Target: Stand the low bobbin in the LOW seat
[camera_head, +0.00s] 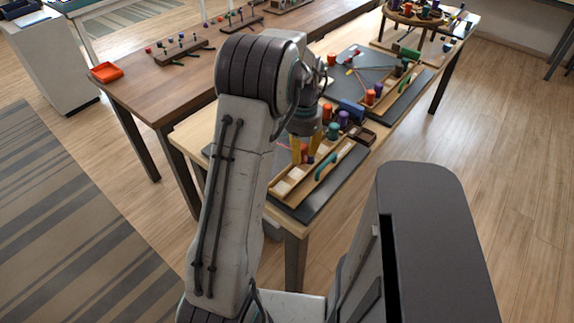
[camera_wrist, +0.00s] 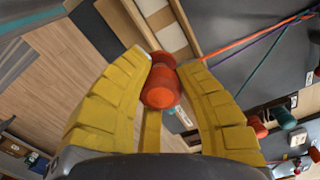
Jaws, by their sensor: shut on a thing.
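My gripper (camera_head: 304,152) has yellow fingers and hangs above the near end of the wooden tray (camera_head: 273,193). It is shut on an orange-red bobbin, which shows between the fingers in the wrist view (camera_wrist: 160,90) and partly in the head view. In the wrist view the fingertips of my gripper (camera_wrist: 164,62) press it from both sides. Pale square pads (camera_head: 296,174) lie in the tray; they also show at the top of the wrist view (camera_wrist: 158,17). I cannot read which seat is LOW. The bobbin's lower end and any contact below it are unclear.
A teal handle (camera_head: 326,166) lies along the tray. Purple (camera_head: 343,117) and orange (camera_head: 327,112) bobbins stand just beyond my gripper. Orange, purple and green cords (camera_wrist: 260,40) cross the dark board in the wrist view. A second table (camera_head: 150,85) with an orange dish (camera_head: 106,72) stands left.

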